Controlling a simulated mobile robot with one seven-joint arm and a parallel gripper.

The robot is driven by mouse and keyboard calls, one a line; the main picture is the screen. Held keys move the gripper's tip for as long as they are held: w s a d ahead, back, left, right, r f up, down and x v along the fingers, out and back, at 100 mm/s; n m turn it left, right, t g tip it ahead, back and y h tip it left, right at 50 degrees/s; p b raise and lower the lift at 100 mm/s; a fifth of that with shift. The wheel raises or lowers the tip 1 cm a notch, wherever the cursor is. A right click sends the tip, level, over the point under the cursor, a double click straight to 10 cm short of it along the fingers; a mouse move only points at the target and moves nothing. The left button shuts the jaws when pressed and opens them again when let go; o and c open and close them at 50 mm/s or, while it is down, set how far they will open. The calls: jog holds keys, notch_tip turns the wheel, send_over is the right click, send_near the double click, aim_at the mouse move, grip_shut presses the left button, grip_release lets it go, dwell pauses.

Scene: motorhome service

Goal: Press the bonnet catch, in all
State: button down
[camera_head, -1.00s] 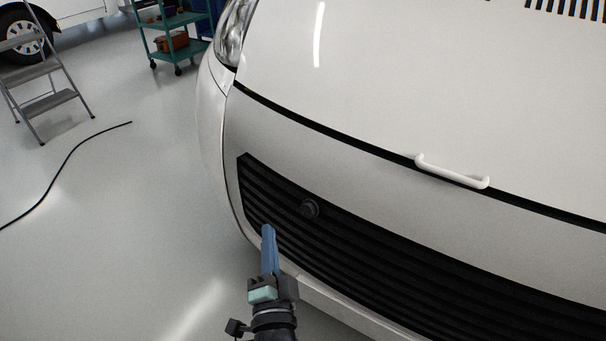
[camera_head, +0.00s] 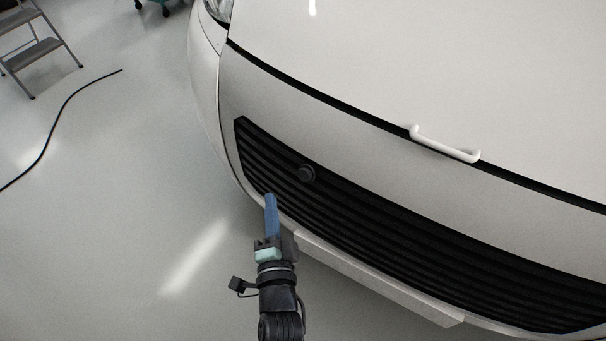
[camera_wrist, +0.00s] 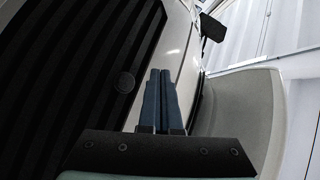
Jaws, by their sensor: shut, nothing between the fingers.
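The bonnet catch is a round black knob (camera_head: 306,173) on the upper left part of the black slatted grille (camera_head: 400,235). In the wrist view the knob (camera_wrist: 124,82) shows as a dark disc left of my fingers. My gripper (camera_head: 270,197) is shut and empty, its blue fingers together. In the head view it is below and left of the knob, apart from it. The wrist view shows the closed fingertips (camera_wrist: 160,72) beside the knob. The white bonnet (camera_head: 400,70) is down, with a white handle (camera_head: 445,146) at its front edge.
The white bumper (camera_head: 375,280) runs below the grille and sticks out near my arm. A black cable (camera_head: 62,115) lies on the floor at left, and a grey step ladder (camera_head: 38,50) stands at upper left. The floor between them and the van is clear.

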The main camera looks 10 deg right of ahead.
aim_at(305, 175)
jog(key=w+d+f+b, duration=0.2)
jog(key=w+d+b, duration=0.3)
jog(key=b, duration=0.8)
jog(key=shift+w+d+f, duration=0.15)
jog(key=shift+w+f, duration=0.25)
jog(key=shift+w, duration=0.05)
jog(key=shift+r, duration=0.1)
jog(key=shift+w+d+b, duration=0.15)
jog(key=shift+b, duration=0.35)
dwell(1.0)
jog(key=shift+w+d+f+b, duration=0.2)
jog(key=shift+b, duration=0.1)
